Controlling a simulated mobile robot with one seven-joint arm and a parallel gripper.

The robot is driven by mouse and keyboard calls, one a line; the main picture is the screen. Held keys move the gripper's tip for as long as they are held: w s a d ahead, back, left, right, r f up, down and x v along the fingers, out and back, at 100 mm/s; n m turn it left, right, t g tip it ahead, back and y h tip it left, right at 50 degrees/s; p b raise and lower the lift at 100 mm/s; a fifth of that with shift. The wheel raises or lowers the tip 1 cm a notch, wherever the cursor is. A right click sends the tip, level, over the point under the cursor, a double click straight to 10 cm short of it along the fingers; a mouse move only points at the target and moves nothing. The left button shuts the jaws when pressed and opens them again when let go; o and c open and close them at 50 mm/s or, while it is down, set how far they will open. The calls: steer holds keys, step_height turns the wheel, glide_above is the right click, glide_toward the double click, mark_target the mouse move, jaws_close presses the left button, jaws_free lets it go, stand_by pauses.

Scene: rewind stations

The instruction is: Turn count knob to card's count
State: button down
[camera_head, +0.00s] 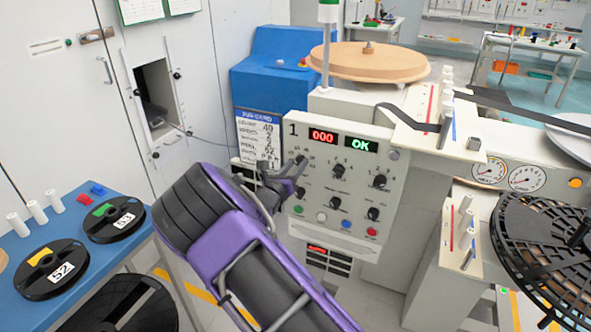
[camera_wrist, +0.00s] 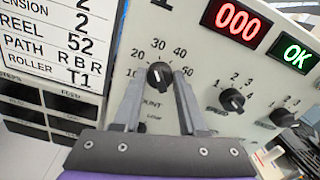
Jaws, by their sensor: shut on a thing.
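The count knob (camera_wrist: 159,74) is a black knob on the panel, with a dial marked 10 to 50 around it. My gripper (camera_wrist: 159,84) is shut on the knob, one finger on each side; it also shows at the panel's left in the head view (camera_head: 299,172). I cannot clearly tell which number the knob points at. The run card (camera_head: 257,141) hangs left of the panel, and its top line appears to read 40. In the wrist view the card (camera_wrist: 50,45) shows reel 52, path R B R and roller T1.
The grey panel (camera_head: 300,225) carries more knobs, coloured buttons, a red 000 display (camera_head: 322,136) and a green OK display (camera_head: 361,144). The speed knob (camera_wrist: 232,101) sits right of my fingers. A blue table (camera_head: 85,295) with reels stands at the left.

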steer(key=m+b, duration=0.3)
steer(key=m, duration=0.2)
steer(key=m+b, duration=0.4)
steer(key=m, duration=0.2)
steer(key=shift+s+d+f+m, duration=0.1)
steer(key=shift+d+m, duration=0.05)
steer(key=shift+m, duration=0.15)
stand_by(0.4)
steer(key=shift+c, duration=2.2)
jaws_free()
steer(key=v, duration=1.7)
steer(key=shift+s+p, duration=0.2)
steer(key=shift+p, duration=0.1)
